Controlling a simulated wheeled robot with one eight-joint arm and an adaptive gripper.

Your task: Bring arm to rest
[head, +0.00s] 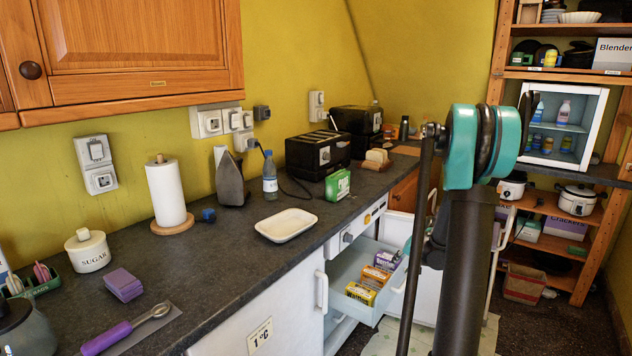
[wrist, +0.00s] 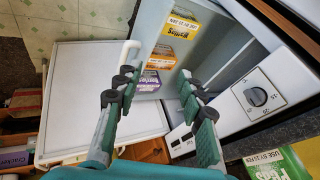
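My arm rises at the right of the head view, with a dark upright link and a teal joint at its top. My gripper (wrist: 158,82) shows in the wrist view with its two grey-green fingers spread apart and nothing between them. It is over or in front of the pulled-out drawer (head: 345,262), which also shows in the wrist view (wrist: 215,42). In the head view I cannot make out the fingers clearly behind my arm.
The drawer holds a yellow box (head: 360,293), an orange box (head: 375,277) and a purple box (head: 384,261). A white door (wrist: 85,95) stands open near my gripper. The dark counter (head: 235,265) carries a white dish (head: 286,225). Shelves (head: 565,75) stand at right.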

